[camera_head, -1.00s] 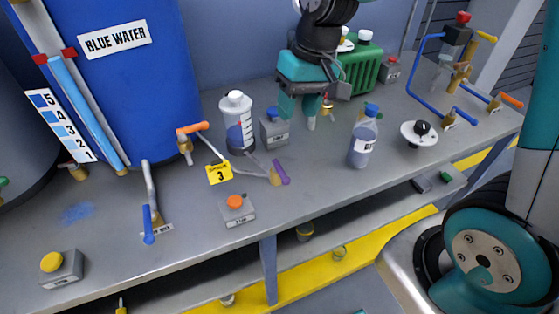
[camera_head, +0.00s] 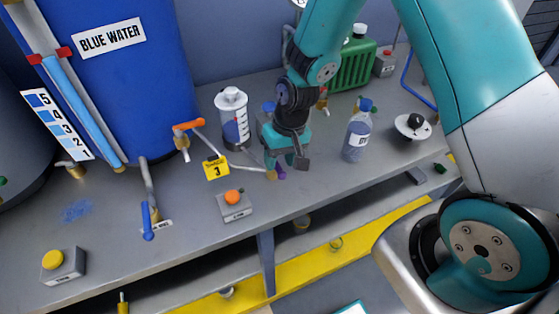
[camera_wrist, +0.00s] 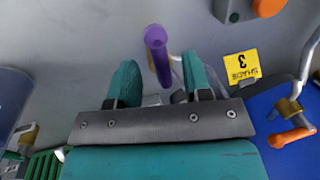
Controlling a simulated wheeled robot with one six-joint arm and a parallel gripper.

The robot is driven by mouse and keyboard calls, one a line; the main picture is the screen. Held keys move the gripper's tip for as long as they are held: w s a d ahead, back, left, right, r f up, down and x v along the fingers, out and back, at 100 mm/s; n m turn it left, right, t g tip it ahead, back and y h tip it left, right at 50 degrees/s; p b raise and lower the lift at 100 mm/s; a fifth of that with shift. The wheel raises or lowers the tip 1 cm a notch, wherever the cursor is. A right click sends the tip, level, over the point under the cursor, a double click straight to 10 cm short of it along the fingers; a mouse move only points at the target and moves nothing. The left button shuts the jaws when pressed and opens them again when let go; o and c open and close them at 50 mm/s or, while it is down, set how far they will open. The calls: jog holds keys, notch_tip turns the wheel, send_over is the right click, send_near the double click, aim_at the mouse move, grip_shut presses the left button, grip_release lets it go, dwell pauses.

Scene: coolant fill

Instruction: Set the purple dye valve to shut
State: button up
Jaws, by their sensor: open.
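The purple dye valve handle (camera_wrist: 158,55) shows in the wrist view between and just beyond my open fingertips. In the head view only a small part of the purple handle (camera_head: 281,173) shows below my gripper (camera_head: 288,160), which hides most of it. In the wrist view my gripper (camera_wrist: 162,88) has one teal finger on each side of the handle's near end, with gaps. I cannot tell whether either finger touches it. The valve's brass body is mostly hidden.
A yellow "SHADE 3" tag (camera_head: 215,167) and an orange-handled valve (camera_head: 187,127) stand to the left. The graduated cylinder (camera_head: 232,118) is behind, a bottle (camera_head: 357,134) to the right. A box with an orange button (camera_head: 233,203) sits in front left.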

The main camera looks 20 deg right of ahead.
jog(key=shift+a+f, duration=0.15)
jog(key=shift+f, duration=0.55)
grip_shut()
